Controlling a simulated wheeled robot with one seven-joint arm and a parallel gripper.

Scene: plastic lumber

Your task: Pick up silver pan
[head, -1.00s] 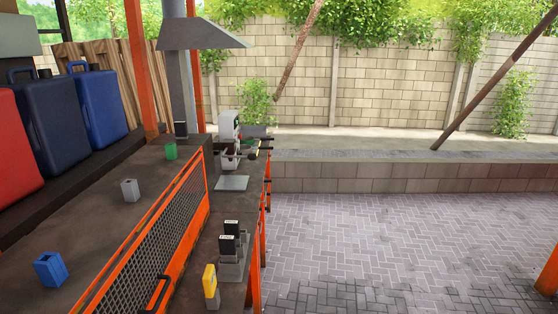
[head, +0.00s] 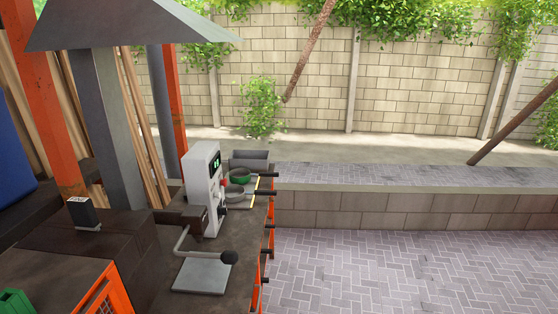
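A small round silver-grey pan (head: 235,193) appears to sit near the far end of the counter, beside the white machine. A green pan (head: 239,180) is just behind it. The pans are small in the view, and the white machine partly covers that area. Dark handle-like ends stick out past the counter's right edge; I cannot tell which belongs to which pan. My gripper is not in view.
A white machine (head: 203,185) with a green display stands on the counter, with a bent lever and a grey plate (head: 203,275) in front. A grey hood (head: 125,25) is at the left. Paved floor (head: 400,270) on the right is clear.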

